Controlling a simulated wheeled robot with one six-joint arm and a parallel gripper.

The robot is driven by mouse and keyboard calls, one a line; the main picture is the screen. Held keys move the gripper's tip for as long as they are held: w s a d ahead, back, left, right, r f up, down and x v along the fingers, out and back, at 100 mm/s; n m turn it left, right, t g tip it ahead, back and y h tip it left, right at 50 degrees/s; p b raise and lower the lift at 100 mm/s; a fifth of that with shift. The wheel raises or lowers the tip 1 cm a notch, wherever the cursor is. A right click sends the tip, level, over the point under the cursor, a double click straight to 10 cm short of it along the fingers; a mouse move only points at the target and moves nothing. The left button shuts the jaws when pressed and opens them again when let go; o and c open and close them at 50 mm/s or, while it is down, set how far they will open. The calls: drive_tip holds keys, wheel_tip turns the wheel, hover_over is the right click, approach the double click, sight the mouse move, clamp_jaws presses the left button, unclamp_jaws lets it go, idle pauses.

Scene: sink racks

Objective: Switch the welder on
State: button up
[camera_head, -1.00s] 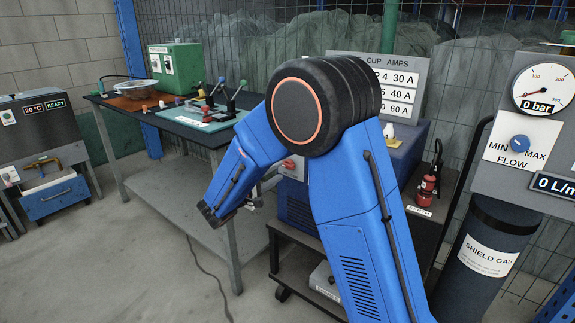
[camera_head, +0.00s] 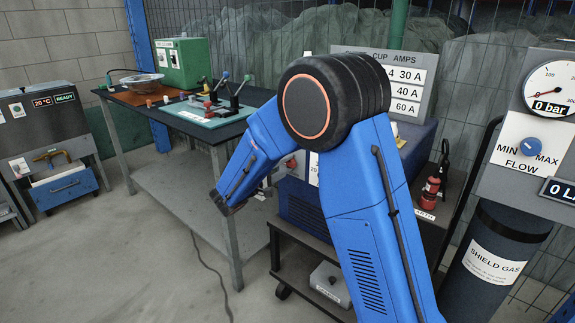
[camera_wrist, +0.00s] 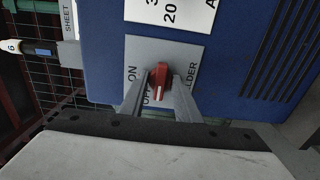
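The welder (camera_head: 300,205) is a blue box on a dark trolley, partly hidden behind my arm. In the wrist view its blue front (camera_wrist: 105,60) carries a grey ON/OFF WELDER plate (camera_wrist: 140,55) with a red rotary switch (camera_wrist: 158,77). The plate's lettering appears turned sideways. The switch's white mark points down in the picture, near the word OFF. My gripper (camera_wrist: 161,88) has one finger on each side of the switch, spread apart. Whether the fingers touch the switch is not clear. In the head view the red switch (camera_head: 291,163) shows just beside my arm.
A workbench (camera_head: 245,125) with clamps stands left of the welder. A shield gas cylinder (camera_head: 490,260) and flow panel (camera_head: 505,190) are at the right.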

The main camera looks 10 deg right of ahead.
sight(286, 164)
drive_tip(key=m, duration=1)
drive_tip(key=shift+f, duration=0.1)
drive_tip(key=o, duration=0.8)
drive_tip(key=shift+v, duration=2.5)
